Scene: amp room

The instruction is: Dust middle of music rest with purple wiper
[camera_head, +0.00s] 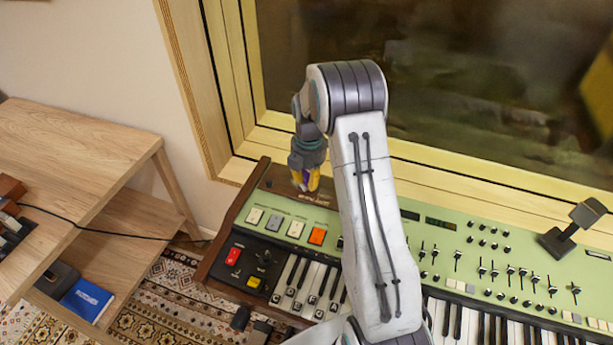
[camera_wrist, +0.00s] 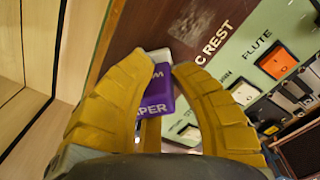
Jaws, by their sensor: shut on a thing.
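My gripper (camera_head: 306,183) is over the far left part of the keyboard instrument, pointing down. In the wrist view its yellow fingers (camera_wrist: 161,64) are closed around the purple wiper (camera_wrist: 158,92), which has white lettering and a pale edge at its far end. The dark brown music rest (camera_wrist: 190,28), with lettering ending in "C REST", lies just beyond the wiper. It also shows in the head view as a brown strip (camera_head: 276,182) along the instrument's back edge. I cannot tell whether the wiper touches it. The fingers hide part of the wiper.
The green instrument panel (camera_head: 470,240) carries sliders, knobs and an orange switch (camera_head: 317,236). A wood-framed window (camera_head: 430,90) stands close behind. A black stand (camera_head: 572,228) rises at the right. A wooden desk (camera_head: 95,150) is at the left, with a blue book (camera_head: 87,299) below.

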